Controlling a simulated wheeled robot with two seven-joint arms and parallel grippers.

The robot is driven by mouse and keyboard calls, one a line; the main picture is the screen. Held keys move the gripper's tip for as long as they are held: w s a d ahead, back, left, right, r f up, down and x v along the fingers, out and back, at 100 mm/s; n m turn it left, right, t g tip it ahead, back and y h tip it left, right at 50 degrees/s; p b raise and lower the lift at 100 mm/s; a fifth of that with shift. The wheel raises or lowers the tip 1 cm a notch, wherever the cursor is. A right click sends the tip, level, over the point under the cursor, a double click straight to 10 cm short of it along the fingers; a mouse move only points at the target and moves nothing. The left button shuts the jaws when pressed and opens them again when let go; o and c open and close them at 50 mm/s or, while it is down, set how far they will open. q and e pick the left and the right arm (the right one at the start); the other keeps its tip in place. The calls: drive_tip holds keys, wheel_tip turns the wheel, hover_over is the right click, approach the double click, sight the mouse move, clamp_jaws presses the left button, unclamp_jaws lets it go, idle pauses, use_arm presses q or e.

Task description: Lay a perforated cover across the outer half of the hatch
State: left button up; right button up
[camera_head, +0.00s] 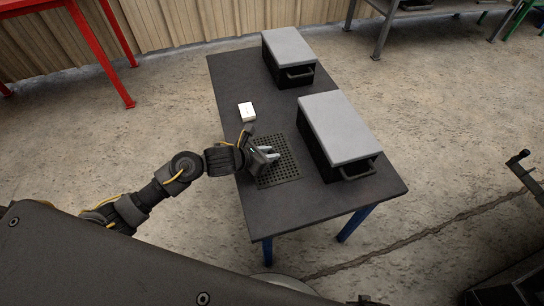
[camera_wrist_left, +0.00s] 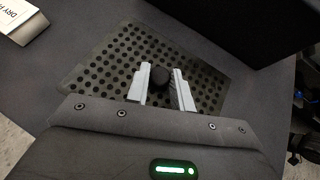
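A dark perforated cover (camera_head: 287,172) lies flat on the table near its left edge. It also fills the middle of the left wrist view (camera_wrist_left: 108,70), where a dark round knob (camera_wrist_left: 161,76) stands up from it. My left gripper (camera_head: 268,154) is over the cover, pointing down. In the left wrist view its two pale fingers (camera_wrist_left: 163,78) stand on either side of the knob; I cannot tell whether they press on it. My right gripper is not in view. I cannot pick out an open hatch on the table.
Two black boxes with grey lids and front handles stand on the table (camera_head: 300,212): a near one (camera_head: 337,128) right of the cover and a far one (camera_head: 287,46). A small white box (camera_head: 246,112) lies behind the gripper; its label shows in the wrist view (camera_wrist_left: 20,18). The front table end is clear.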

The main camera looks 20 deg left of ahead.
use_arm(q)
clamp_jaws()
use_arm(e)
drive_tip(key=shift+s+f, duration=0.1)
use_arm(q)
drive_tip(key=shift+r, duration=0.1)
